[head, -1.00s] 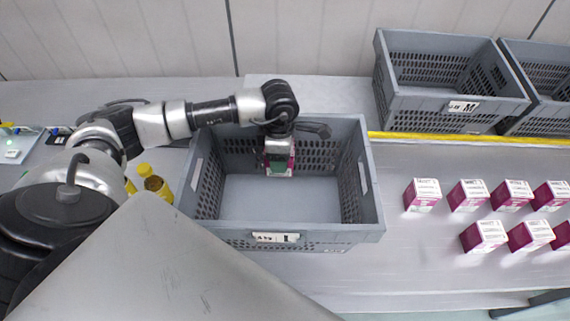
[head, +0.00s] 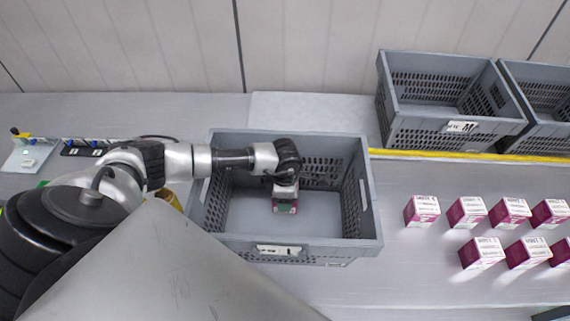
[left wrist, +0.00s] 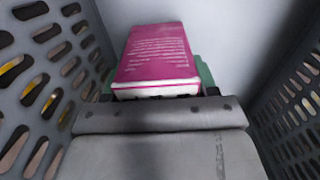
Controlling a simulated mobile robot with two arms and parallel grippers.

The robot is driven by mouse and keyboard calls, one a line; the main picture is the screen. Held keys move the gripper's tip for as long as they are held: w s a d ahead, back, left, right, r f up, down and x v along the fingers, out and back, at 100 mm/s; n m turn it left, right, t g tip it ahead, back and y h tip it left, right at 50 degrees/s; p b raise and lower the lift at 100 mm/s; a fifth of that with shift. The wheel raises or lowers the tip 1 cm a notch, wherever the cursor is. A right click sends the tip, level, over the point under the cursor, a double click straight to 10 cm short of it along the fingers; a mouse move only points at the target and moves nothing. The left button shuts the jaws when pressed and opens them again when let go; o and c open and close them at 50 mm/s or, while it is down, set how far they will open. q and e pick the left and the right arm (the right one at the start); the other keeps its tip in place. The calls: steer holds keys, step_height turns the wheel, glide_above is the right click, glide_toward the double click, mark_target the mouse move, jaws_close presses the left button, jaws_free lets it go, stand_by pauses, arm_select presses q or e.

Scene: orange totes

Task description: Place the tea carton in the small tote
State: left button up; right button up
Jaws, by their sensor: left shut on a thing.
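A magenta and white tea carton (left wrist: 158,55) is held in my left gripper (head: 285,205), inside the near grey tote (head: 374,190). In the left wrist view the carton lies against the green finger pads, and the tote's slotted walls stand on both sides. In the head view only a little of the carton shows beside the fingers, low over the tote floor. I cannot tell whether it touches the floor. The near tote's label is too small to read surely. My right gripper is not in view.
Several similar cartons (head: 422,211) stand in rows on the table at the right. A grey tote marked M (head: 388,100) and another tote (head: 520,68) stand behind a yellow strip (head: 420,153). Small blue-topped fixtures (head: 83,147) sit at the far left.

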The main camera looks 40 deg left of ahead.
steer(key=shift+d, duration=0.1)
arm_select(q)
steer(key=shift+f, duration=0.15)
steer(key=o, duration=0.8)
steer(key=shift+o, duration=1.2)
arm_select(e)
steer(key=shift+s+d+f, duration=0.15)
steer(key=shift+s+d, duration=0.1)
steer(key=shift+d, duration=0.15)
